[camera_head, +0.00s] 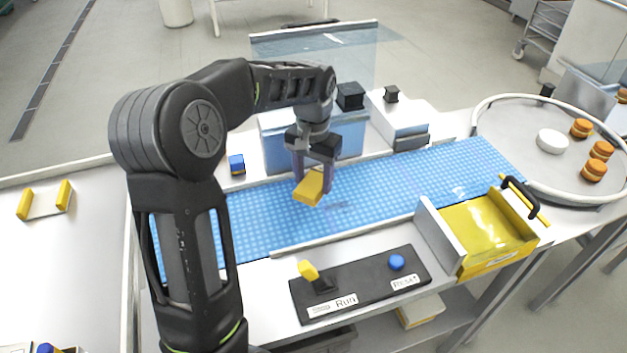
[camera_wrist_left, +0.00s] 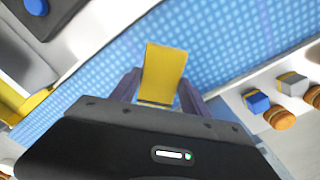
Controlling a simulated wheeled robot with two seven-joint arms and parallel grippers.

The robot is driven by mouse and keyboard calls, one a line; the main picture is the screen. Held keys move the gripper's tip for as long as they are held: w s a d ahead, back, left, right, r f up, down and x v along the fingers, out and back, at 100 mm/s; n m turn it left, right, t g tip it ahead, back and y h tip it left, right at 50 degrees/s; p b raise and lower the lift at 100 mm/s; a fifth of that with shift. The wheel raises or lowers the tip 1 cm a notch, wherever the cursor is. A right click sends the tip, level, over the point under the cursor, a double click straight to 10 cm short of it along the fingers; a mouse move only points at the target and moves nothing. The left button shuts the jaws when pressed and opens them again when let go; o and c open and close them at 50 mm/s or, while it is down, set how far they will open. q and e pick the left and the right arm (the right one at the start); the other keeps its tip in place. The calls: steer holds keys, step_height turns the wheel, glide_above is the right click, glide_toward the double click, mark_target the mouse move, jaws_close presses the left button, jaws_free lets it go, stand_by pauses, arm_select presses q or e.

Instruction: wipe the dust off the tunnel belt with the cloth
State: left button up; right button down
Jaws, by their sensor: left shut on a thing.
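The tunnel belt (camera_head: 390,185) is a blue, dotted strip running across the bench in the head view; it also shows in the left wrist view (camera_wrist_left: 225,45). My left gripper (camera_head: 314,182) is over the middle of the belt, pointing down, shut on a yellow cloth (camera_head: 308,190). The cloth sits between the fingers in the left wrist view (camera_wrist_left: 163,70). It is low over the belt; I cannot tell whether it touches. A faint dark smudge (camera_head: 340,207) lies on the belt just right of the cloth. My right gripper is not in view.
A clear panel (camera_head: 315,60) and blue-fronted housing stand behind the belt. In front are a black control panel (camera_head: 350,290) with a yellow lever and blue button, and a yellow tray (camera_head: 515,262). A round table (camera_head: 500,130) with filled rounds is at right.

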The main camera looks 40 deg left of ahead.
arm_select(q)
steer(key=shift+s+r, duration=0.15)
steer(key=shift+s, duration=0.1)
steer(key=shift+w, duration=0.1)
